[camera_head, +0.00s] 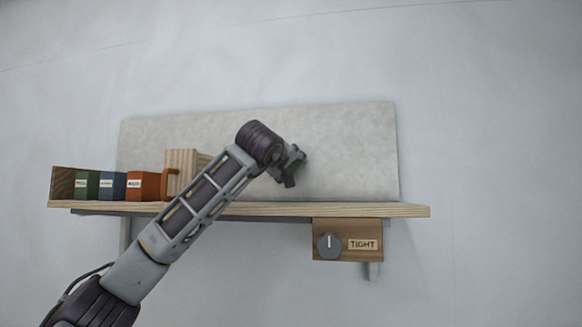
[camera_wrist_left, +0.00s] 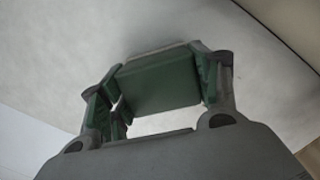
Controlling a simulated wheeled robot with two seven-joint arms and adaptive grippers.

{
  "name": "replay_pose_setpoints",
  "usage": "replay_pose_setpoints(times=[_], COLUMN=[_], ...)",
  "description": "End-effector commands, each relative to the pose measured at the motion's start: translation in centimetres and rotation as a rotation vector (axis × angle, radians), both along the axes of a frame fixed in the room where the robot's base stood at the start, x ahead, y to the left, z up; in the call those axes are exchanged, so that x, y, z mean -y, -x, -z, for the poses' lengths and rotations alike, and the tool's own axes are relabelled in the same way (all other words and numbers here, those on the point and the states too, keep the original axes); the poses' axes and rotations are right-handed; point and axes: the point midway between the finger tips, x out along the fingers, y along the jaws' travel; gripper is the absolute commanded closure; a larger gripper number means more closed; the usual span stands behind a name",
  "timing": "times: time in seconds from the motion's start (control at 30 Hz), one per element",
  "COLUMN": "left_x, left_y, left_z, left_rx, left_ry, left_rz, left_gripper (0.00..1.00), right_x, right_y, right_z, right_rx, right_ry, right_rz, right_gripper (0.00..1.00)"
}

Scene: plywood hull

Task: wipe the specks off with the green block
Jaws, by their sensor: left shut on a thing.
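My left gripper (camera_head: 290,172) is in front of the grey panel (camera_head: 350,145) on the wall, above the right half of the shelf. In the left wrist view my left gripper (camera_wrist_left: 158,95) is shut on the green block (camera_wrist_left: 160,82), with a finger on each side of it. The block's far edge is close to the pale panel surface (camera_wrist_left: 110,35); I cannot tell whether it touches. In the head view the block is mostly hidden by the gripper. I cannot make out any specks on the panel. My right gripper is not in view.
A wooden shelf (camera_head: 370,210) runs below the panel. On its left stand green (camera_head: 88,185), blue (camera_head: 112,186) and orange (camera_head: 143,186) labelled boxes and a wooden box (camera_head: 181,165). A dial (camera_head: 328,245) and a sign reading "TIGHT" (camera_head: 363,245) sit under the shelf. The shelf's right end is clear.

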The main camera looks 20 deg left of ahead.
Motion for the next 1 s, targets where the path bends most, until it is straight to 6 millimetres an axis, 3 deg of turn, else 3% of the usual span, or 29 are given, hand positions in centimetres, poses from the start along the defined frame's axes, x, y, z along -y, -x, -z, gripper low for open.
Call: replay_pose_setpoints(times=[1.0], left_x=[-3.6], left_y=[1.0], left_z=[0.1], left_rx=[-0.003], left_ry=[0.001], left_rz=[-0.003], left_gripper=[0.57], right_x=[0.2], right_y=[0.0], right_z=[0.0], right_rx=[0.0], right_ry=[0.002], right_rz=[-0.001], right_gripper=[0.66])
